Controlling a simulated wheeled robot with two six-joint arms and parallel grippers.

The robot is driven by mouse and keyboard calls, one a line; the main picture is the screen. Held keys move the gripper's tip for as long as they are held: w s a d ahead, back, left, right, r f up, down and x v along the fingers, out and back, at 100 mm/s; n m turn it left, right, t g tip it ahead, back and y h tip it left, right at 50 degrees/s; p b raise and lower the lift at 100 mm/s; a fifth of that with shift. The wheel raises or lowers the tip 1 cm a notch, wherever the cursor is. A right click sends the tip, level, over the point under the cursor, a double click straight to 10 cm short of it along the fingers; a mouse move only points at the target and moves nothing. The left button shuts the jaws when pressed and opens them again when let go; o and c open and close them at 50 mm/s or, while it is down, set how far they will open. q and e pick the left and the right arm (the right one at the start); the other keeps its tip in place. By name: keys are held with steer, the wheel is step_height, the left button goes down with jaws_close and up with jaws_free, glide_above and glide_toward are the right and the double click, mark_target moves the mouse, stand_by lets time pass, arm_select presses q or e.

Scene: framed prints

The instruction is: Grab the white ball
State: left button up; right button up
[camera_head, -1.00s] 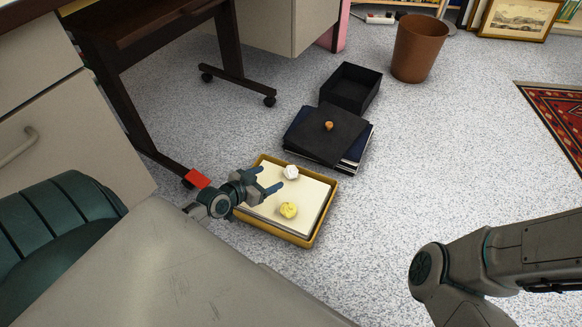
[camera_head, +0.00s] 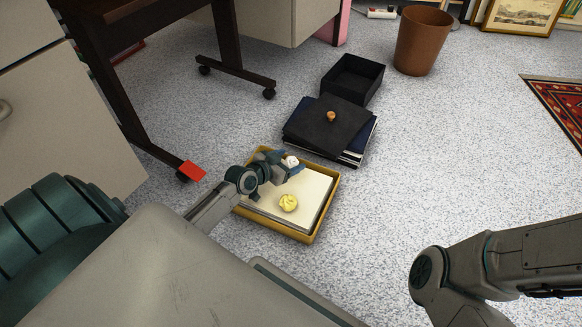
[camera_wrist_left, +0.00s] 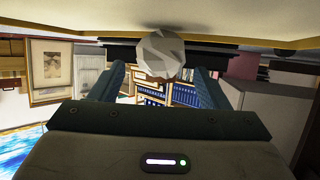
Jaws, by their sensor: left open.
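The white ball (camera_head: 291,161), faceted like crumpled paper, is at the far part of the yellow tray (camera_head: 316,226), which holds a stack of pale paper. A yellow ball (camera_head: 288,203) lies on the paper nearer to me. My left gripper (camera_head: 286,166) is open at the white ball, and its fingers partly hide the ball's lower side. In the left wrist view the white ball (camera_wrist_left: 161,54) shows between and just beyond the two spread fingertips (camera_wrist_left: 161,75). I cannot tell whether they touch it. My right arm shows at the right, but its gripper is outside the view.
Behind the tray lie dark folders (camera_head: 328,130) with a small orange object (camera_head: 331,116) on top, and a black open box (camera_head: 352,78). A brown bin (camera_head: 422,40) stands farther back. A desk leg (camera_head: 160,155) is at left.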

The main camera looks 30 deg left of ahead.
arm_select(q)
steer(key=c, duration=1.1)
steer(key=shift+o, duration=0.2)
